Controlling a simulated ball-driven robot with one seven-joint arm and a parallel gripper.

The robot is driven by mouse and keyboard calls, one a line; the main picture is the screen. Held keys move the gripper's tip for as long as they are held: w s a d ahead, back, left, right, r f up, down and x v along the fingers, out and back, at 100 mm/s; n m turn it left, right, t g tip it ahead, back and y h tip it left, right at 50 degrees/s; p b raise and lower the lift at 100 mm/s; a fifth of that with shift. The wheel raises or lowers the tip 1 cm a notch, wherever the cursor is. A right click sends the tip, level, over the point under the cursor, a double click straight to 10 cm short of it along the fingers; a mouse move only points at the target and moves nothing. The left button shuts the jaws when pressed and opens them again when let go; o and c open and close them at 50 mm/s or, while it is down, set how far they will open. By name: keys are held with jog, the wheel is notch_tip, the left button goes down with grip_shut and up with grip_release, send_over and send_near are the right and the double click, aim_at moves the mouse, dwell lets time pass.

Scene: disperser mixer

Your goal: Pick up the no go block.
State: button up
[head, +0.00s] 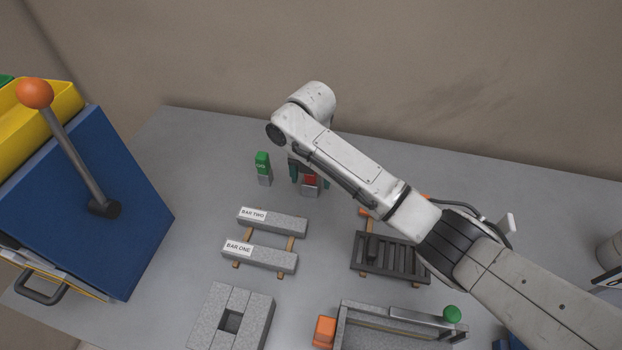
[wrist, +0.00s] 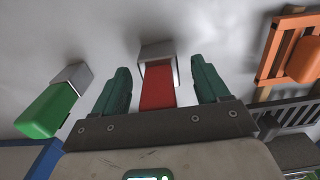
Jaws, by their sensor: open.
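No label is readable on the red one. In the wrist view the red block (wrist: 158,88) lies between the two green fingers of my gripper (wrist: 160,85), with a gap on each side. My gripper (head: 308,176) is open over it in the head view, and my arm partly covers it. The green block (wrist: 53,104) is outside the fingers on the left in the wrist view.
Bars labelled BAR TWO (head: 272,221) and BAR ONE (head: 260,257) rest on wooden strips in front. A dark slatted rack (head: 390,259) stands to the right. A grey block with a square hole (head: 232,318) is nearer. A blue box with a lever (head: 90,190) stands left.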

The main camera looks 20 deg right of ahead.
jog(key=shift+c, duration=0.4)
jog(key=c, duration=1.3)
jog(key=shift+r, duration=0.15)
